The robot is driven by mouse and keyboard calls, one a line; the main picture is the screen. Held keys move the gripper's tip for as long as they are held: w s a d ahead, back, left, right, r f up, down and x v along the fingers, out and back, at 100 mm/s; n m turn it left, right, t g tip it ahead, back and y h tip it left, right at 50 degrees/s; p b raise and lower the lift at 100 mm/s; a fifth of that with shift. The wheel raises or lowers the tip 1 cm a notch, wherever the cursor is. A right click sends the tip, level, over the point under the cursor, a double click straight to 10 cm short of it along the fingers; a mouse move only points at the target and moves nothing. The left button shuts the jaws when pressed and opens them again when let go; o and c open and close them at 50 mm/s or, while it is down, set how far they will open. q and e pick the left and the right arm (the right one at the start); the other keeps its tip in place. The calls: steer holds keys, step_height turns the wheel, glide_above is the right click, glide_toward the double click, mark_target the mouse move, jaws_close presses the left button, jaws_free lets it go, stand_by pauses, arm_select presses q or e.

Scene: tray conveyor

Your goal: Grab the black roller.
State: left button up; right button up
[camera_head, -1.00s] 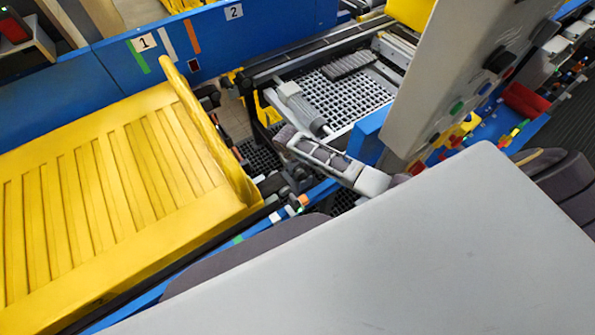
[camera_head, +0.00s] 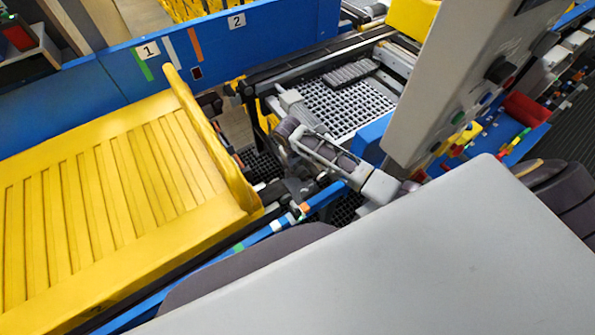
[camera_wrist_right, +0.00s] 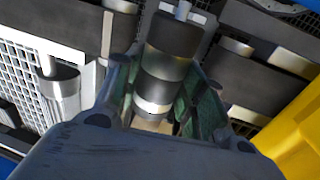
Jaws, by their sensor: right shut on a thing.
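In the right wrist view, my right gripper (camera_wrist_right: 166,105) is shut on the black roller (camera_wrist_right: 168,68). The roller is a dark cylinder with grey and whitish bands, and a pale axle end shows at the top. Green-tinted fingers press on both its sides. In the head view, a long part with dark and light grey bands (camera_head: 335,160) slants across the middle, beside the white mesh. I cannot clearly separate gripper from roller there. My left gripper is not in view.
A large ribbed yellow tray (camera_head: 110,210) fills the left. A blue wall (camera_head: 190,50) stands behind it. A pale grid (camera_head: 345,108) and a grey cylinder (camera_head: 303,112) lie behind the banded part. A tall grey panel (camera_head: 440,90) stands close on its right.

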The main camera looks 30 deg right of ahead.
steer(key=shift+r, duration=1.15)
